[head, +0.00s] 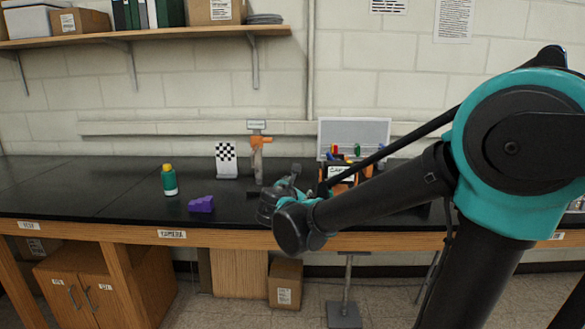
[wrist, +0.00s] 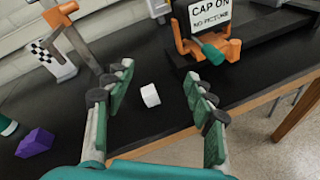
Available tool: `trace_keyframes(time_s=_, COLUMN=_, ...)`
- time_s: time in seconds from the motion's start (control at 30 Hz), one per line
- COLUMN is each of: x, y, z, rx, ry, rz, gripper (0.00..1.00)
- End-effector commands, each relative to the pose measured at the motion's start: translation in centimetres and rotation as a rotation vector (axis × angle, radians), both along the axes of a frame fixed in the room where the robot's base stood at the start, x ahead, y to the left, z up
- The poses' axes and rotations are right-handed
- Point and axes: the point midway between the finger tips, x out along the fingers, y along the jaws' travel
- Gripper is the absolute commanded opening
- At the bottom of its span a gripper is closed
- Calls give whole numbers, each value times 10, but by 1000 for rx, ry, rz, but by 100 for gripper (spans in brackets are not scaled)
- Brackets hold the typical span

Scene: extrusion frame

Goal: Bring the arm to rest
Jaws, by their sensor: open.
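My gripper (wrist: 158,92) is open and empty in the wrist view, its two green-padded fingers spread wide above the black bench. A small white block (wrist: 150,95) lies on the bench and shows between the fingers, apart from both. In the head view my arm reaches in from the right, and its wrist end is over the front part of the bench. The fingers are mostly hidden behind the wrist in that view.
On the black bench (head: 110,190) stand a green bottle (head: 169,180), a purple block (head: 201,204), a checkered board (head: 226,160) and an orange clamp stand (head: 258,160). A "CAP ON" sign (wrist: 215,17) with orange parts stands near the gripper. The bench's left side is mostly clear.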

Motion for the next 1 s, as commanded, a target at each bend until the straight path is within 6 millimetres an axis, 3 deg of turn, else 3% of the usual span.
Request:
trace_keyframes(time_s=0.17, x=-25, y=-78, z=-52, rx=351, ry=75, rz=-231, gripper=55)
trace_keyframes(time_s=0.3, x=-71, y=-142, z=-111, rx=755, ry=123, rz=-526, gripper=55)
trace_keyframes(time_s=0.43, x=-125, y=-179, z=-163, rx=1136, ry=133, rz=-838, gripper=55)
trace_keyframes(time_s=0.53, x=-168, y=-191, z=-197, rx=1411, ry=122, rz=-1084, gripper=55)
trace_keyframes(time_s=0.7, x=-221, y=-187, z=-233, rx=1764, ry=88, rz=-1426, gripper=55)
trace_keyframes(time_s=0.83, x=-241, y=-179, z=-244, rx=1908, ry=72, rz=-1577, gripper=55)
trace_keyframes(time_s=1.0, x=-248, y=-175, z=-247, rx=1959, ry=67, rz=-1634, gripper=55)
